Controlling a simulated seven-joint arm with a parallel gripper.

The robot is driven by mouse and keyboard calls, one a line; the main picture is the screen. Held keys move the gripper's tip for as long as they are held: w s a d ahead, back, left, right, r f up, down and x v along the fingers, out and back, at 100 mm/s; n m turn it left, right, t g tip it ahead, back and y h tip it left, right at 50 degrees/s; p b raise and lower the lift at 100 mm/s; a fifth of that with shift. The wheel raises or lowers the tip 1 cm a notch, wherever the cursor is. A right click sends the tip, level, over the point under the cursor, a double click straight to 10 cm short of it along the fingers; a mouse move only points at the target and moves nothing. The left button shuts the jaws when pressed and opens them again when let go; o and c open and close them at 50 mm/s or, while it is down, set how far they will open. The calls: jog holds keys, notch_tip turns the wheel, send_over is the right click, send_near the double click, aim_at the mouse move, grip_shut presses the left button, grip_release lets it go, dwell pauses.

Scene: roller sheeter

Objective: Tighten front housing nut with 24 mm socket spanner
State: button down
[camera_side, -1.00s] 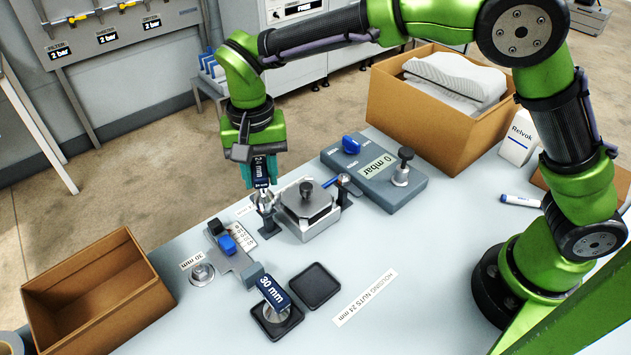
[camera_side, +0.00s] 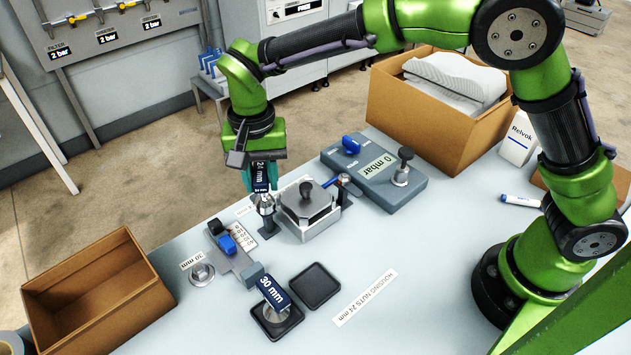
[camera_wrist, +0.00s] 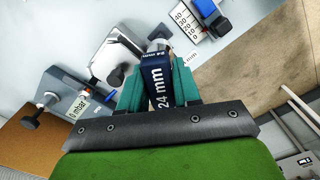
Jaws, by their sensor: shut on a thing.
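My gripper (camera_side: 260,177) is shut on the dark blue 24 mm socket spanner (camera_side: 261,171), which points down. The spanner also shows between the teal fingers in the wrist view (camera_wrist: 160,82). Its metal lower end (camera_side: 265,203) is at the left side of the clamped metal housing (camera_side: 307,205), over a small dark bracket. The front nut itself is hidden by the socket, and I cannot tell whether the socket is seated on it. The 30 mm spanner (camera_side: 274,293) stands in a black tray at the front.
An empty black tray (camera_side: 315,286) lies beside the 30 mm spanner's tray. A gauge box (camera_side: 374,175) reading 0 mbar stands right of the housing. A scale device with a blue slider (camera_side: 228,244) sits at front left. An open cardboard box (camera_side: 98,292) is at far left.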

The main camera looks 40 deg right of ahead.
jog(key=m, duration=0.2)
jog(key=shift+m, duration=0.3)
